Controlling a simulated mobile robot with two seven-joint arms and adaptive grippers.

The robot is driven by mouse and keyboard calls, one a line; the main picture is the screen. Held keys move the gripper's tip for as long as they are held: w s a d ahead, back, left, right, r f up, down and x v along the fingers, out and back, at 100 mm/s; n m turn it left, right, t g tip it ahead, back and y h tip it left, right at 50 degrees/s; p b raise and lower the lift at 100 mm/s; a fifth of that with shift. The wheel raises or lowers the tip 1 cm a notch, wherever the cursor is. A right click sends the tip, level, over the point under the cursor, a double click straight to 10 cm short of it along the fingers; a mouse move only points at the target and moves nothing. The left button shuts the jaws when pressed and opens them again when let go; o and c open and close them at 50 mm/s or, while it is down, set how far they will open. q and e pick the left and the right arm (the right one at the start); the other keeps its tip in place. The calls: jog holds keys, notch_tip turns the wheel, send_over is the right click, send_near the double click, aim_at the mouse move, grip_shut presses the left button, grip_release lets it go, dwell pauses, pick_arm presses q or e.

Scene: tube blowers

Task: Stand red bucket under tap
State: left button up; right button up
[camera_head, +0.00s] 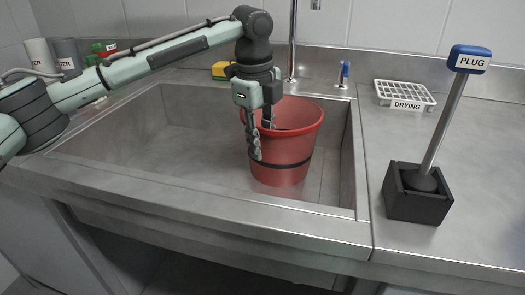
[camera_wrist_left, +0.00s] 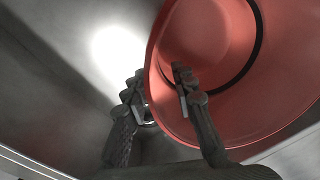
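The red bucket (camera_head: 290,155) is upright in the steel sink (camera_head: 150,150), toward its right end, and seems to stand on the sink floor. The tap pipe (camera_head: 292,45) rises behind the bucket; its upper end is out of view. My left gripper (camera_head: 260,135) points down at the bucket's left rim, one finger outside and one inside. In the left wrist view the fingers (camera_wrist_left: 160,90) are apart, with the rim of the bucket (camera_wrist_left: 240,115) between them and a gap by the inner finger. The gripper looks open. My right gripper is not in view.
A blue-topped lever (camera_head: 344,73) stands behind the sink's right corner. On the right counter are a white drying rack (camera_head: 404,93) and a plug-labelled plunger (camera_head: 441,125) in a black holder (camera_head: 417,200). A yellow item (camera_head: 221,71) lies behind the sink. The sink's left side is empty.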

pick_arm(q)
jog(key=r, duration=0.6)
jog(key=s+r, duration=0.1)
jog(key=r, duration=0.2)
jog(key=shift+a+r, duration=0.15)
jog(key=shift+a, duration=0.1)
